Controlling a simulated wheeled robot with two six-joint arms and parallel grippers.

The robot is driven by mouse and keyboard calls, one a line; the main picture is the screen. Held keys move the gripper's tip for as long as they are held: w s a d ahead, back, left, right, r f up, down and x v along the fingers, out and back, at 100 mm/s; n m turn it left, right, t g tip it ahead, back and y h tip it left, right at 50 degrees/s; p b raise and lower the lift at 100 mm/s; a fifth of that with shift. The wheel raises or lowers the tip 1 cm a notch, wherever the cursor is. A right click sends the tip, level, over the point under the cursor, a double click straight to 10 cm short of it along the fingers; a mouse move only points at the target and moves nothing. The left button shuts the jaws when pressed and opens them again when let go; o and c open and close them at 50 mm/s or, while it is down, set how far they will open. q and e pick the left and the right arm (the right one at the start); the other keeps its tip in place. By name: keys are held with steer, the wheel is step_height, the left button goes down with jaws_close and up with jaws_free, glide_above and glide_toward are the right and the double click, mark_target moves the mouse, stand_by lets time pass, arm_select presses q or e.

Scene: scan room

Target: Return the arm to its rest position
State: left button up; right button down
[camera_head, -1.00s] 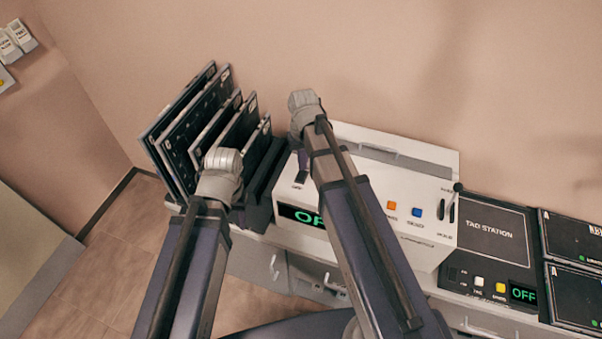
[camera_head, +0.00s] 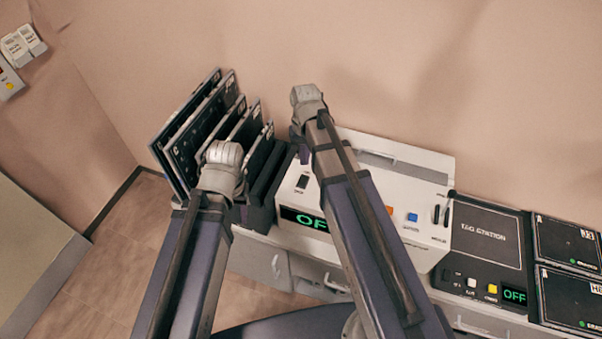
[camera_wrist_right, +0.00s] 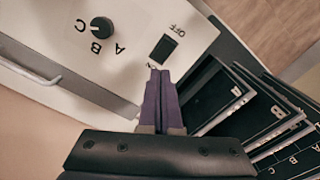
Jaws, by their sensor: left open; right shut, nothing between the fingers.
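My left arm (camera_head: 190,260) comes in from the left in the head view, and its gripper (camera_head: 222,158) is in front of the rack of dark plates. The fingers of that gripper are mostly hidden behind the wrist. My right arm (camera_head: 365,230) reaches over the white machine's left end. My right gripper (camera_wrist_right: 160,75) is shut and empty in the right wrist view. Its purple fingers lie together, with the tips just below a black rocker switch (camera_wrist_right: 163,48) marked OFF. I cannot tell whether they touch the panel.
The rack of dark plates (camera_head: 190,140) stands left of the white machine (camera_head: 415,245), which has a green display. A black tag station (camera_head: 485,240) reads OFF. Dark panels (camera_head: 565,245) lie further right. A wall stands close behind. Open floor (camera_head: 110,250) shows at the left.

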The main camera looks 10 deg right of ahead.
steer(key=s+a+f+n+b, duration=0.2)
steer(key=s+a+f+b, duration=0.1)
steer(key=s+a, duration=0.2)
steer(key=s+a+f+n+h+b, duration=0.1)
steer(key=s+a+f+n+b, duration=0.1)
steer(key=s+a, duration=0.3)
steer(key=s+f+b, duration=0.1)
steer(key=s, duration=0.3)
steer(key=shift+s+a+n, duration=0.15)
steer(key=shift+a+n, duration=0.05)
steer(key=shift+n, duration=0.1)
step_height(320, 180, up, 13)
steer(key=m+y+p, duration=0.1)
steer(key=m+p, duration=1)
steer(key=p, duration=0.2)
glide_above(307, 175)
steer(key=shift+r, duration=0.1)
step_height(307, 175, down, 14)
steer(key=b, duration=1.3)
steer(key=shift+b, duration=0.35)
